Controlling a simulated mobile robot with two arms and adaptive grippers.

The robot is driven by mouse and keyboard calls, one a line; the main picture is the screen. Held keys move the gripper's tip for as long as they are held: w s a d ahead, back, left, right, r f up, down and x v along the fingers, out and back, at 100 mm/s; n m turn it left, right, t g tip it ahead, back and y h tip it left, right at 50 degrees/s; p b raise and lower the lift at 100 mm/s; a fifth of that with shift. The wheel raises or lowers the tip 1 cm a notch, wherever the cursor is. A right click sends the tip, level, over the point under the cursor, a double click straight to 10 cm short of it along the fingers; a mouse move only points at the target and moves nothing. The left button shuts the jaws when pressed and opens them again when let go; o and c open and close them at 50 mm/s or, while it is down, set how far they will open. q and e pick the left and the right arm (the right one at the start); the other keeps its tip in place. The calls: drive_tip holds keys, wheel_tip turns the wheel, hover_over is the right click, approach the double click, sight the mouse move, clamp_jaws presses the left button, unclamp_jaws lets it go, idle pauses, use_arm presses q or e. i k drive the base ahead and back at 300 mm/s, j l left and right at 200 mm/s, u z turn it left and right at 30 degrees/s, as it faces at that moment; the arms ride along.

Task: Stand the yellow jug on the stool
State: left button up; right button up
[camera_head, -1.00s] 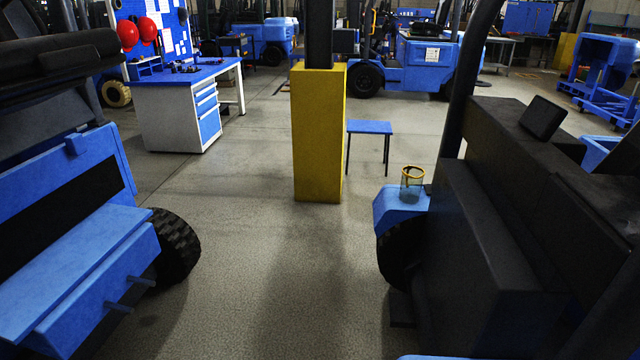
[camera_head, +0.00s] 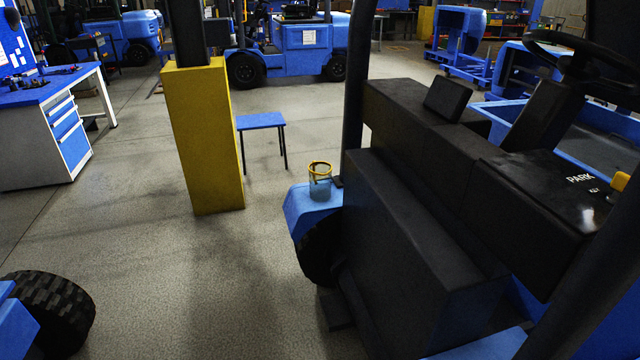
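A small jug (camera_head: 320,181) with a yellow rim and a see-through body stands upright on the blue fender of the forklift at the right. The stool (camera_head: 260,121) has a flat blue top and thin dark legs. It stands on the floor behind and to the left of the jug, just right of the yellow pillar, and its visible top is bare. Neither of my grippers shows in the head view.
The yellow pillar (camera_head: 203,135) stands left of the stool. The black and blue forklift (camera_head: 420,215) fills the right side. A workbench (camera_head: 50,125) is at the left, and a dark tyre (camera_head: 48,310) is at lower left. The floor between is clear.

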sight(261, 119)
drive_tip(key=i+j+z, duration=0.1)
drive_tip(key=z, duration=0.3)
drive_tip(key=i+j+z, duration=0.1)
drive_tip(key=j+z, duration=0.4)
drive_tip(key=z, duration=0.35)
drive_tip(key=i, duration=0.05)
